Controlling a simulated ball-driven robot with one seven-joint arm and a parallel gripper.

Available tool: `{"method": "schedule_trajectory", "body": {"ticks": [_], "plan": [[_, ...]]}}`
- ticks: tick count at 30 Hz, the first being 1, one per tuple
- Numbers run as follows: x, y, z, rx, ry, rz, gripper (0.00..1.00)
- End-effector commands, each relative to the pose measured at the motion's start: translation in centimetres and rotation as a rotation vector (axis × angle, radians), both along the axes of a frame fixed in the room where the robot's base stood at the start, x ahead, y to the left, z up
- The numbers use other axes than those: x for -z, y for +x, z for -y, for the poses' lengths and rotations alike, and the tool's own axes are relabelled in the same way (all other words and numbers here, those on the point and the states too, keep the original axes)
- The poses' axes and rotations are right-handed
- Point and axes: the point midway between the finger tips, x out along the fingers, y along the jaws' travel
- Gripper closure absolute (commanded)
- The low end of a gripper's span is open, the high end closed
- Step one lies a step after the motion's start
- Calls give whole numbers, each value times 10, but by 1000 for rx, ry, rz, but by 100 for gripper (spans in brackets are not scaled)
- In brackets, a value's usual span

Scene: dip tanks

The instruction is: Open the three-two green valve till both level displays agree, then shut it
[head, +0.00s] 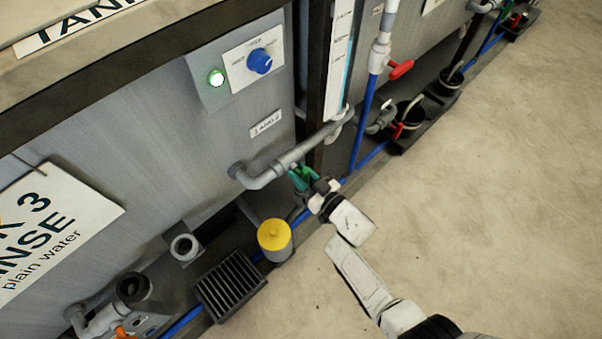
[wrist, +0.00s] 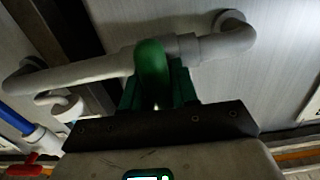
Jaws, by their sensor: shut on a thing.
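The green valve sits on the grey pipe (head: 280,163) that runs low between the two tanks. My gripper (head: 302,180) is at the valve, just under the pipe, and hides most of it in the head view. In the wrist view the curved green handle (wrist: 152,68) stands upright in front of the pipe (wrist: 100,68), and my gripper (wrist: 157,98) is shut on it. How far the handle is turned is hard to tell. One level display (head: 343,50), a white scale with a blue column, stands above the pipe's right end. I cannot make out a second level display.
A red-handled valve (head: 400,69) is on a white and blue pipe to the right. A yellow-topped canister (head: 274,235) and a dark grate (head: 229,285) stand left of my gripper. A control box (head: 235,65) has a blue knob and lit green lamp. The floor at right is clear.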

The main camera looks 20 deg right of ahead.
Motion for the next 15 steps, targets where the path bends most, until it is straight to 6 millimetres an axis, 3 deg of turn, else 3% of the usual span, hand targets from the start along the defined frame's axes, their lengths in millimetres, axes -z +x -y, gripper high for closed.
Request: {"method": "schedule_trajectory", "body": {"ticks": [4, 5, 6, 10, 15], "plan": [[2, -1, 0, 2, 2, -5, 100], [2, -1, 1, 2, 2, -5, 69], [2, -1, 1, 2, 2, -5, 65], [1, -1, 0, 1, 1, -3, 52], [1, 0, 0, 0, 0, -1, 51]]}}
